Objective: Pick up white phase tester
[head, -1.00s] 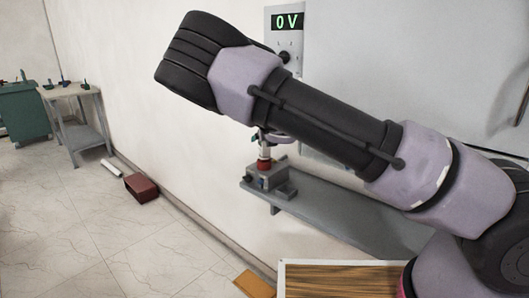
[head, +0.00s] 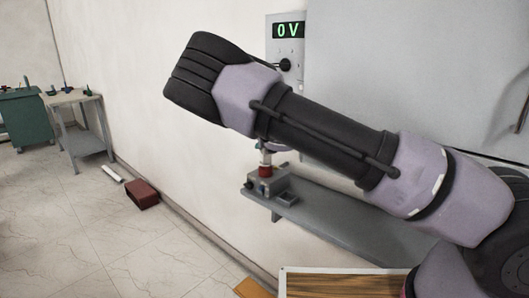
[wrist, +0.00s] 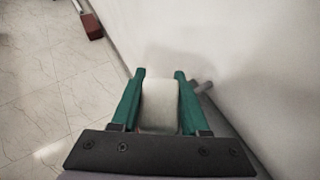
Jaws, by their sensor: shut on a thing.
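My gripper (wrist: 159,74) has two green fingers, one on each side of a pale, whitish block, which looks like the white phase tester (wrist: 160,106). The gripper is shut on it. The block's top face fills the gap between the fingers in the wrist view, and its lower part is hidden. In the head view my arm crosses the picture and hides most of the gripper and what it holds.
A grey shelf (head: 350,228) on the wall carries a grey box (head: 266,184) with a red part on top. A voltage display (head: 287,31) reads 0 V. A dark red box (head: 142,194) and a white bar (head: 112,174) lie on the floor. Left floor is mostly clear.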

